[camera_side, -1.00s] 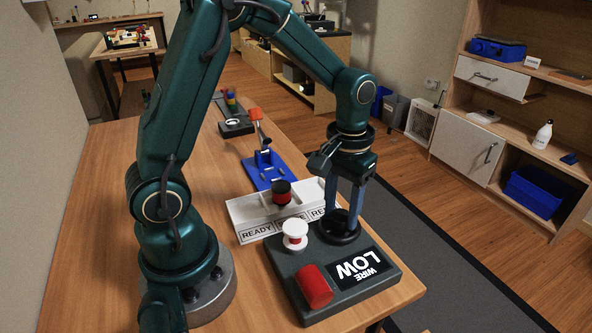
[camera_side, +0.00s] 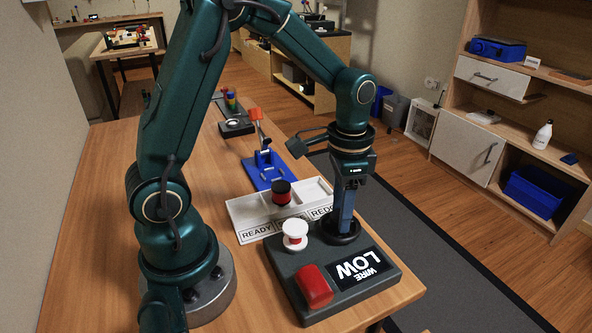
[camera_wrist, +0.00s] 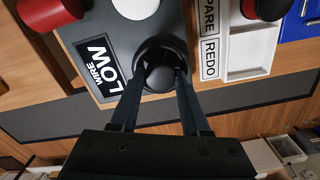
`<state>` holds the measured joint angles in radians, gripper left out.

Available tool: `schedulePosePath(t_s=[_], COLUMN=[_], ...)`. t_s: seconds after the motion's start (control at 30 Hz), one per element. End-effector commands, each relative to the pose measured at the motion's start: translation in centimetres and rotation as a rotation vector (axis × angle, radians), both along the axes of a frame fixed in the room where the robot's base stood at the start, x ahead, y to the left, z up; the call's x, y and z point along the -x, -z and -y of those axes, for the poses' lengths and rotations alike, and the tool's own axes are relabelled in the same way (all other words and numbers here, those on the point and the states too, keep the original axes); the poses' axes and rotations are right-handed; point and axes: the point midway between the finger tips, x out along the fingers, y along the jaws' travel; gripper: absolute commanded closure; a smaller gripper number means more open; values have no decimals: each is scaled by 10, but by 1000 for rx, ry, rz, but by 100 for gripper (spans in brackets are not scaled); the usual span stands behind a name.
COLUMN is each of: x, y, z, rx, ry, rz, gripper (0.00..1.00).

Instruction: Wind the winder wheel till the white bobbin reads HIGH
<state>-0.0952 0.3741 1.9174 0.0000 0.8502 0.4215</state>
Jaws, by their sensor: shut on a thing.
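A dark grey winder base (camera_side: 288,262) sits at the table's near right corner. The white bobbin (camera_side: 295,235) stands upright on it, with a little red at its middle; its white top shows in the wrist view (camera_wrist: 136,6). A panel (camera_side: 357,268) reads WIRE LOW, also legible in the wrist view (camera_wrist: 104,66). The black winder wheel (camera_side: 338,238) is at the base's far right. My gripper (camera_side: 346,222) points down, shut on the wheel's hub; in the wrist view its fingers (camera_wrist: 161,75) flank the hub. A red drum (camera_side: 314,286) lies at the base's near side.
A white tray (camera_side: 250,229) labelled READY, SPARE and REDO lies just behind, holding a black-and-red spool (camera_side: 281,194) in its middle compartment. A blue stand (camera_side: 270,180) with a red-topped lever is beyond. The table's right edge is close to the wheel.

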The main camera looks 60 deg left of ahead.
Motion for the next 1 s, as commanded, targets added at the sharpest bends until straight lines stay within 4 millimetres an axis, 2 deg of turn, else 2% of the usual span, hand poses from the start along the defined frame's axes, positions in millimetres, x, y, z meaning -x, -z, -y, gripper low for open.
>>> schedulePosePath(t_s=[0.53,0.57,0.6,0.63,1.0], x=[0,0,0,0,-1], y=[-1,-1,-1,-1,-5], z=[0,0,0,0,0], rx=[1,1,1,0,0], ry=[23,23,23,23,23], rz=[0,0,0,0,2], gripper=[100,46,31,24,24])
